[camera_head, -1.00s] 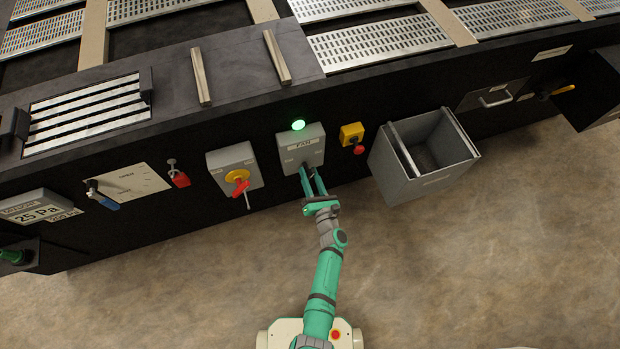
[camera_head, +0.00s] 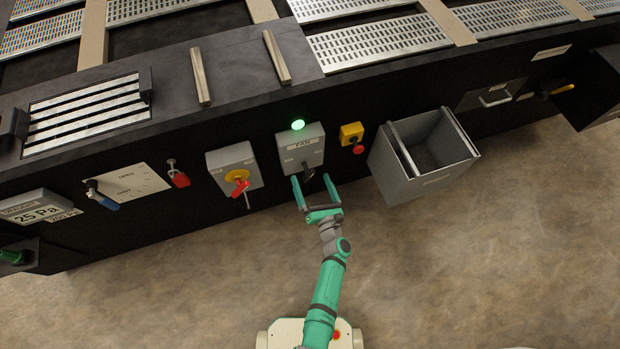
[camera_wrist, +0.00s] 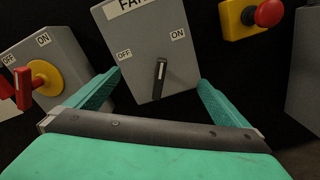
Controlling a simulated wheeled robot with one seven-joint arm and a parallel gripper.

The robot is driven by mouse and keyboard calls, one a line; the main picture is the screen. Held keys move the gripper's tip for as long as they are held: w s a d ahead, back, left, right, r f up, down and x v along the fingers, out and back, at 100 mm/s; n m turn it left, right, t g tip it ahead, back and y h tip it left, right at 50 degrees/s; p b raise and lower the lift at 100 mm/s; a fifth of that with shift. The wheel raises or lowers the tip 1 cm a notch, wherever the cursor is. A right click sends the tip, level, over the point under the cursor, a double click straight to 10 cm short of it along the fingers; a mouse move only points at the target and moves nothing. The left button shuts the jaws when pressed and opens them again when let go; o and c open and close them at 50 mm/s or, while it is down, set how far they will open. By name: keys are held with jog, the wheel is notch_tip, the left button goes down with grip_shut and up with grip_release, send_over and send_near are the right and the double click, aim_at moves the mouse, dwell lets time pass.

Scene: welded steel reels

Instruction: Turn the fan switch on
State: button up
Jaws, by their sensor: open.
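The fan switch box (camera_head: 300,148) is a grey box with a FAN label on the dark machine front. A green lamp (camera_head: 298,125) glows above it. Its black lever knob (camera_wrist: 160,80) shows in the wrist view between the OFF mark (camera_wrist: 124,56) on the left and the ON mark (camera_wrist: 178,34) on the right. The knob leans toward the ON side of the box. My gripper (camera_head: 311,178) is open and empty just in front of the box's lower part, with its fingers spread on either side of the knob and apart from it.
To the left is a grey box with a red and yellow rotary switch (camera_head: 238,180). To the right are a yellow box with a red button (camera_head: 352,138) and a protruding grey bin (camera_head: 440,180). The floor (camera_head: 460,270) in front is clear.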

aim_at(309, 178)
jog(key=shift+v, duration=1.8)
jog(key=shift+a, duration=0.25)
jog(key=s+a+f+n+g+h, duration=0.2)
jog(key=s+n+g, duration=0.1)
jog(key=s+n, duration=0.6)
jog(key=s+a+f+n+g+h, duration=0.1)
jog(key=s+f+n+g, duration=0.15)
jog(key=s+n, duration=0.7)
jog(key=s+r+n+t+h, duration=0.1)
jog(key=s+r+n, duration=0.3)
jog(key=r, duration=0.6)
jog(key=s+r+n+t, duration=0.1)
jog(key=s+r+n, duration=0.3)
jog(key=r+n, duration=0.5)
jog(key=s+r+n+t+h, duration=0.1)
jog(key=s+r+n, duration=0.4)
jog(key=r, duration=0.7)
jog(key=shift+d+n+t+h, duration=0.35)
jog(key=shift+d+n, duration=0.1)
jog(key=shift+n, duration=0.3)
